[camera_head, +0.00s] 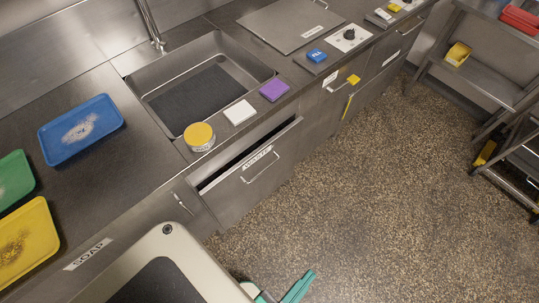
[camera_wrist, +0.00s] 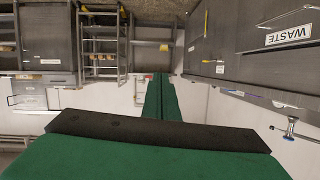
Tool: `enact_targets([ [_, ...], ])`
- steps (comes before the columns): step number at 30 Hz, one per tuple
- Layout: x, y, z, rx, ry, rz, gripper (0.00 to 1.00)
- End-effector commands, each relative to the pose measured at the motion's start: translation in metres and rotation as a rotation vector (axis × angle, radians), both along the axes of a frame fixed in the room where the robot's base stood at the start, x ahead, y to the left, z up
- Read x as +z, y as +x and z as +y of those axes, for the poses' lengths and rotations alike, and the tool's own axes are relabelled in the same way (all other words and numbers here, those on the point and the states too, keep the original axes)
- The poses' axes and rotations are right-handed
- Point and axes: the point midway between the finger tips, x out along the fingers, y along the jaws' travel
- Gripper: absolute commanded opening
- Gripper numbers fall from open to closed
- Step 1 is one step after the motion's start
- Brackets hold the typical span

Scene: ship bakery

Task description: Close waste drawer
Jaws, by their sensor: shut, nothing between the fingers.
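The waste drawer (camera_head: 235,194) is a grey metal front with a WASTE label and a bar handle (camera_head: 262,168). It stands partly open below the counter, with a dark gap along its top. Its WASTE label also shows at the upper right of the wrist view (camera_wrist: 288,36). My gripper (camera_head: 304,279) is at the bottom of the head view, over the floor, apart from the drawer and nearer to me. Its green fingers lie together and empty in the wrist view (camera_wrist: 160,92).
A sink (camera_head: 200,82) is set in the counter above the drawer. A yellow-lidded tub (camera_head: 199,135), a white block (camera_head: 239,112) and a purple block (camera_head: 274,90) stand along the counter edge. Coloured trays lie left. A metal rack (camera_head: 490,70) stands right; the speckled floor between is clear.

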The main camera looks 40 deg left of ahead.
Motion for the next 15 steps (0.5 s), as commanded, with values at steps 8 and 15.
enact_targets([
  [8, -0.156, 0.031, 0.003, -0.142, 0.488, 0.291, 0.0],
  [15, -0.259, 0.068, 0.042, -0.262, 0.955, 0.583, 0.0],
])
